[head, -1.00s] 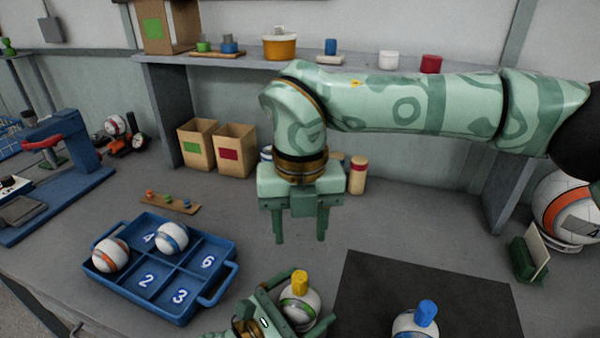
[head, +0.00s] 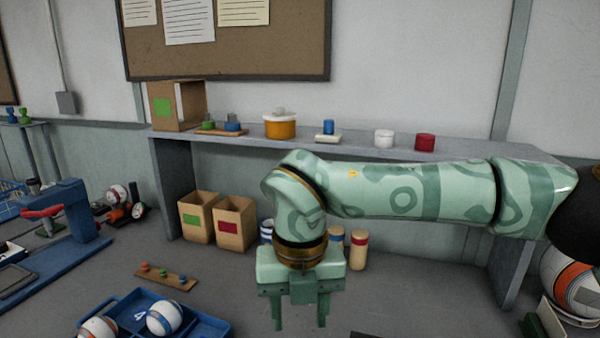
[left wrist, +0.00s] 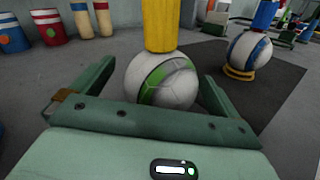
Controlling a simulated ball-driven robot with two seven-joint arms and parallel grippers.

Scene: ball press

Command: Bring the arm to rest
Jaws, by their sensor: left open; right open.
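A yellow cylinder (left wrist: 160,22) stands on top of that ball. I cannot tell whether the fingers touch the ball. The left gripper is outside the head view.
A blue-striped ball (head: 164,317) and an orange-striped ball (head: 99,329) sit in the tray. Two cardboard bins (head: 234,222) stand under the shelf (head: 355,147). A blue-striped ball (left wrist: 249,51) with a blue top stands on the dark mat (left wrist: 285,85).

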